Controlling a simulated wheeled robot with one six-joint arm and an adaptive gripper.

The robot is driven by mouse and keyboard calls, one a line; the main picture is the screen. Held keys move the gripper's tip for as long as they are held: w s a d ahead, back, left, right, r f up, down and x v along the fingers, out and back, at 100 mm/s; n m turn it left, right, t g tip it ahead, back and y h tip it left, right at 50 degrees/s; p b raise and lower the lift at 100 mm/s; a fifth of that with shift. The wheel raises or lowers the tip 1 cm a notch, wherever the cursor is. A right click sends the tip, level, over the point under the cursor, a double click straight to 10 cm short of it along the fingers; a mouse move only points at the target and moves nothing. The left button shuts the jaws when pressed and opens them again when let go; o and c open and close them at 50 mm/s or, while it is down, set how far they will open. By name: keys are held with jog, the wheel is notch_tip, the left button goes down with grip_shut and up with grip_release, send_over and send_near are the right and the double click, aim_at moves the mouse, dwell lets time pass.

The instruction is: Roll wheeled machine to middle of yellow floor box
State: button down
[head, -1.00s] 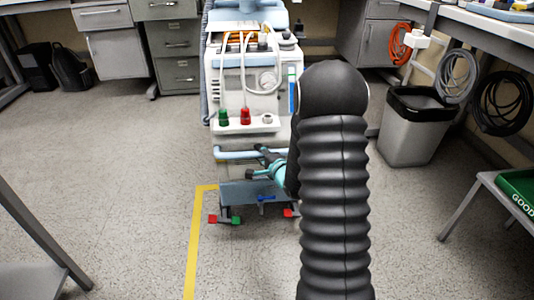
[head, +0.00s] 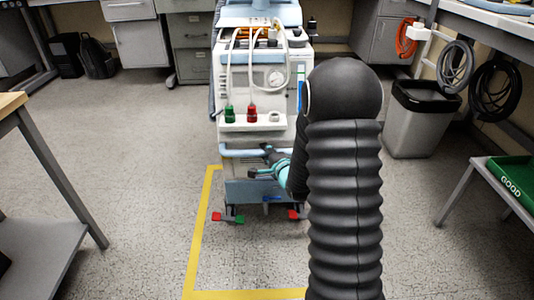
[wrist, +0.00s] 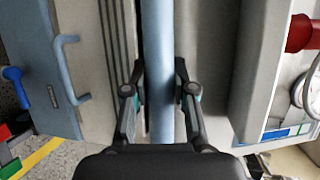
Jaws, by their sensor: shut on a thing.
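The wheeled machine (head: 268,85) stands upright in the head view, white with pale blue parts, hoses and green and red knobs on its front. A light blue handle bar (head: 236,152) runs across its lower front. My gripper (head: 268,164) is at this bar, and in the wrist view my gripper (wrist: 160,85) has its fingers closed on either side of the blue bar (wrist: 158,40). The yellow floor box (head: 199,235) shows its left and near lines. The machine's foot end, with red and green pedals (head: 228,218), is inside its far left corner. My arm hides the box's right side.
A grey bin (head: 421,125) and a bench with coiled hoses stand at the right. A side table with a green tray (head: 510,180) is at the right edge. A wooden-topped table (head: 15,105) is at the left. Open floor lies left of the box.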

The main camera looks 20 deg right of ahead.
jog(key=shift+a, duration=0.1)
jog(key=c, duration=0.9)
grip_release()
jog(key=shift+s, duration=0.4)
jog(key=v, duration=1.1)
jog(key=shift+s, duration=0.1)
